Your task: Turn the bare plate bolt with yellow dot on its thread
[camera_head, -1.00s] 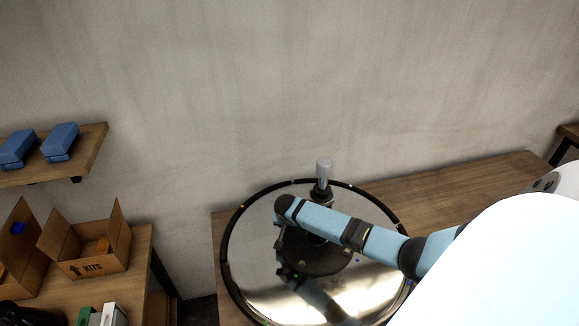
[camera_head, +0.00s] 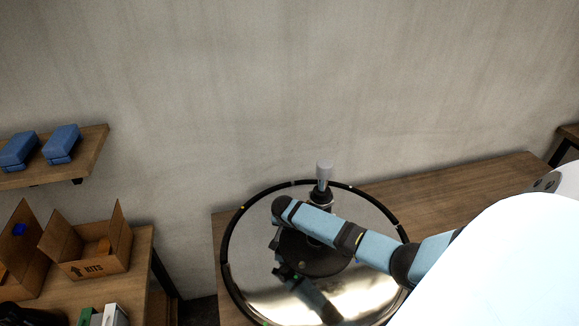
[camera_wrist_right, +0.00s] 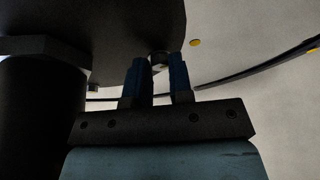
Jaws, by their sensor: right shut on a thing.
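The round shiny base (camera_head: 245,275) with a black rim lies on the wooden table, with a dark round plate (camera_head: 325,262) at its middle. My right arm reaches over it from the right and hides much of the plate. In the right wrist view, the dark plate (camera_wrist_right: 125,25) is close, and a small metal bolt (camera_wrist_right: 158,60) sits at its edge. A yellow dot (camera_wrist_right: 195,42) shows on the pale surface beside that bolt. My right gripper (camera_wrist_right: 158,68) is shut on the bolt between its blue fingertips. The bolt's thread is mostly hidden. My left gripper is not in view.
A dark column (camera_wrist_right: 40,110) stands close left of my right gripper. A post with a grey top (camera_head: 323,172) rises behind my arm. An open carton (camera_head: 95,262) stands on the left table, and blue boxes (camera_head: 60,143) lie on the shelf above.

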